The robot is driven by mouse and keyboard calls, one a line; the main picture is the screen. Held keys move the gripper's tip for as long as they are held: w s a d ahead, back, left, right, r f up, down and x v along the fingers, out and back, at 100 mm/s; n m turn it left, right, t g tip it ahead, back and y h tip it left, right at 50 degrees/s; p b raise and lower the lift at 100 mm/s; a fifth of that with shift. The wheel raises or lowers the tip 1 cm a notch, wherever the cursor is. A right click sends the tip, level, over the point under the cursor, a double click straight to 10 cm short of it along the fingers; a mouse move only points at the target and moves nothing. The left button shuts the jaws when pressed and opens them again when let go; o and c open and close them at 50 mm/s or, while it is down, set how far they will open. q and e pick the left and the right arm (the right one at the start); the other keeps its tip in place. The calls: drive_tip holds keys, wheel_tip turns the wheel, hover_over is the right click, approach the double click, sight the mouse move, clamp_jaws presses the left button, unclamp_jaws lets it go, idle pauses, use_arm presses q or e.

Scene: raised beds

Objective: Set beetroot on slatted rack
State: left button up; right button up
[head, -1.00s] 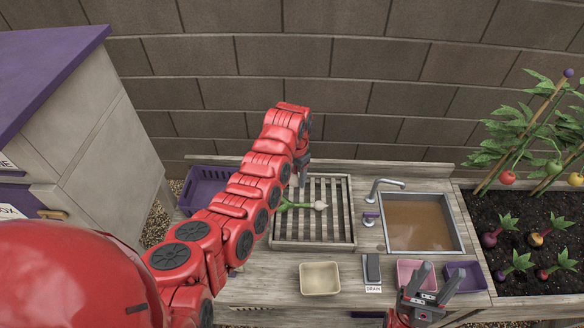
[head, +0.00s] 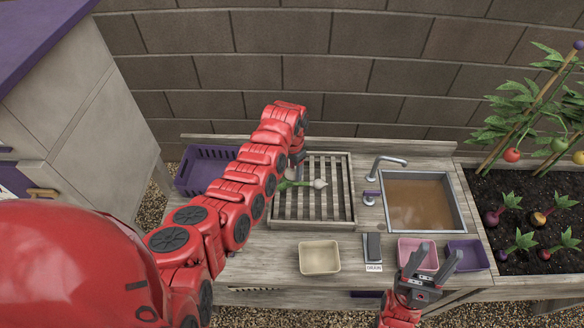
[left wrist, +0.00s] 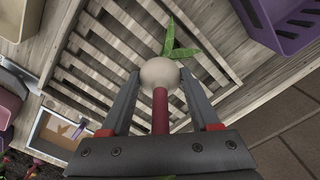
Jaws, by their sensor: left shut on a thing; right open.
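The beetroot, with a pale round bulb (left wrist: 158,74), a dark red stalk and green leaves, is between the finger ends of my left gripper (left wrist: 160,82). The pale bulb also shows in the head view (head: 319,183), over the slats, with green leaves to its left. My left gripper (head: 297,172) is shut on it, partly hidden by my arm. The wooden slatted rack (head: 347,212) lies below it; I cannot tell whether the beetroot touches the slats. My right gripper (head: 433,262) is open and empty, above the pink bin at the front right.
A purple crate (head: 188,174) stands left of the rack, a sink (head: 420,204) with a tap right of it. A cream bin (head: 319,257), a dark block labelled DRAIN (head: 372,247), a pink bin (head: 405,259) and a purple bin (head: 470,256) line the front. A planted bed (head: 520,240) lies at right.

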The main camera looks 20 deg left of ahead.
use_arm(q)
drive_tip(key=o, duration=1.5)
drive_tip(key=shift+r, duration=0.1)
drive_tip(key=shift+r+p, duration=1.7)
drive_tip(key=shift+r, duration=0.9)
drive_tip(key=shift+r+p, duration=0.85)
drive_tip(key=shift+r, duration=1.55)
